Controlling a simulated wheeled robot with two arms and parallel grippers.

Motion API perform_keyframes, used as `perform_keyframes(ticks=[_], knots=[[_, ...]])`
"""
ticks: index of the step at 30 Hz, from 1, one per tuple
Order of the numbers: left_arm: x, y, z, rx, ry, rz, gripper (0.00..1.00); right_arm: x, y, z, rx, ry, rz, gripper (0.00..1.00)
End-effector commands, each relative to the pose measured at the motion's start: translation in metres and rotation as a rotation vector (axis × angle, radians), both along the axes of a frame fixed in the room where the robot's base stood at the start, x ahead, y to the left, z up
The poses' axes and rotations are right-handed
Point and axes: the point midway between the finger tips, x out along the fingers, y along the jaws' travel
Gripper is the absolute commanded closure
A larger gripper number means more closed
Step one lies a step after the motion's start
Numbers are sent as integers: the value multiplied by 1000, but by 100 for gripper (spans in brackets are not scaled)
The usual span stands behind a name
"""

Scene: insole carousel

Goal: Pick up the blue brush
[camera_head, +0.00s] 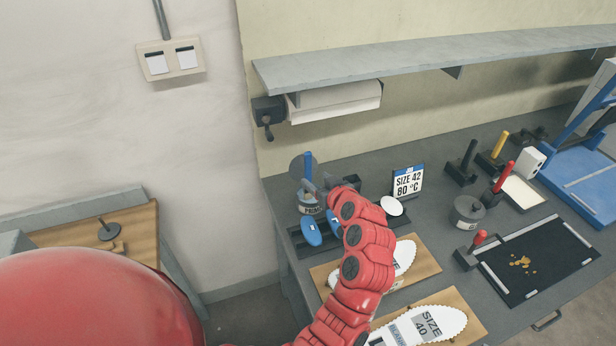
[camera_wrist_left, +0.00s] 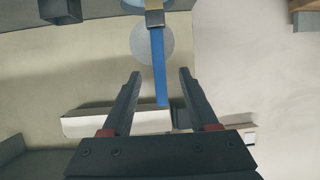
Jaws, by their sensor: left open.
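The blue brush (camera_head: 308,167) stands upright, its handle up, in a can labelled as primer (camera_head: 309,204) at the left end of the bench. In the left wrist view the blue handle (camera_wrist_left: 159,68) reaches down between the two fingers, with a gap on each side. My left gripper (camera_head: 325,187) is open and empty, close beside the brush on its right in the head view. The same gripper (camera_wrist_left: 160,74) shows from behind in the wrist view. The brush's lower end is hidden in the can. My right gripper is out of view.
A "SIZE 42 80 °C" sign (camera_head: 408,182) stands to the right. White insoles on wooden boards (camera_head: 430,256) lie nearer. A shelf (camera_head: 430,63) and paper roll (camera_head: 335,102) hang above. A black mat (camera_head: 535,262) lies right.

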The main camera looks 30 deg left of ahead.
Motion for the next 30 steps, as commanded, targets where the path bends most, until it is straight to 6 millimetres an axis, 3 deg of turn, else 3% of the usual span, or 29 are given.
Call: perform_keyframes(ticks=[1,6,13,20,30], knots=[[5,11,-1,-1,6,7,40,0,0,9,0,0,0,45],[23,31,-13,0,3,3,40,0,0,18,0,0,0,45],[32,41,-19,1,1,0,40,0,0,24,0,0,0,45],[48,61,-27,0,5,0,40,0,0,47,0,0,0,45],[61,75,-39,0,0,-3,40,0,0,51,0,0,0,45]])
